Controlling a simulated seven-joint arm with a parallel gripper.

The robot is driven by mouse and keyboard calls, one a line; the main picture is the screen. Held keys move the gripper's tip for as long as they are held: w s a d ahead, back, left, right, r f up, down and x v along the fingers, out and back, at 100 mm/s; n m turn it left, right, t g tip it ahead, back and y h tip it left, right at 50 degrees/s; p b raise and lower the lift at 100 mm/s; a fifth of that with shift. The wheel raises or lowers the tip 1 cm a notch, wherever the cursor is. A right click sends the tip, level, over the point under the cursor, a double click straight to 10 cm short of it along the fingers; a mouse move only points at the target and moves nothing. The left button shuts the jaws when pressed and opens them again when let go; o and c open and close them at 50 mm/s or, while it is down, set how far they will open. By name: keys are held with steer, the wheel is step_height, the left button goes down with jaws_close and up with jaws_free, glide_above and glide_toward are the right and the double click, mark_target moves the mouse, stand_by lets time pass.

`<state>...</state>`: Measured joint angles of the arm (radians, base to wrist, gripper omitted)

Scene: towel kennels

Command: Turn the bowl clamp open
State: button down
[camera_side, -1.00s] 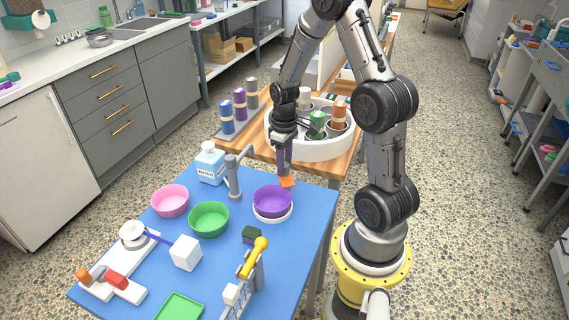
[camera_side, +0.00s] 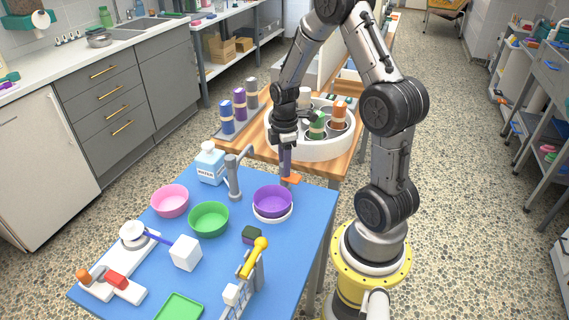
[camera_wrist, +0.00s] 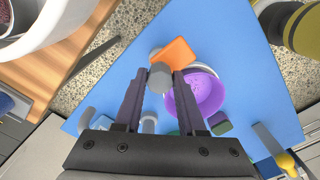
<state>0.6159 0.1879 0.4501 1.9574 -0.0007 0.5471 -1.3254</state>
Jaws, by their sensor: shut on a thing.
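The purple bowl (camera_side: 273,200) sits upright in a white ring holder (camera_side: 263,217) at the table's back right; it also shows in the wrist view (camera_wrist: 205,97). The orange clamp piece (camera_side: 291,180) is behind the bowl's back rim. In the wrist view the orange clamp piece (camera_wrist: 178,51) lies beside the rim, pointing away from the bowl's middle. My gripper (camera_side: 286,172) points down behind the bowl. In the wrist view my gripper (camera_wrist: 159,78) is shut on a grey knob (camera_wrist: 160,77) at the orange piece. The knob's lower part is hidden.
Green (camera_side: 208,219) and pink (camera_side: 170,200) bowls are further left. A white round carrier (camera_side: 308,147) with coloured bottles stands behind on the wooden table.

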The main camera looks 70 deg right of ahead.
steer(key=shift+w+r+n, duration=0.1)
steer(key=shift+n, duration=0.4)
steer(key=c, duration=0.5)
jaws_free()
step_height(320, 180, up, 14)
stand_by(0.3)
steer(key=shift+a, duration=0.1)
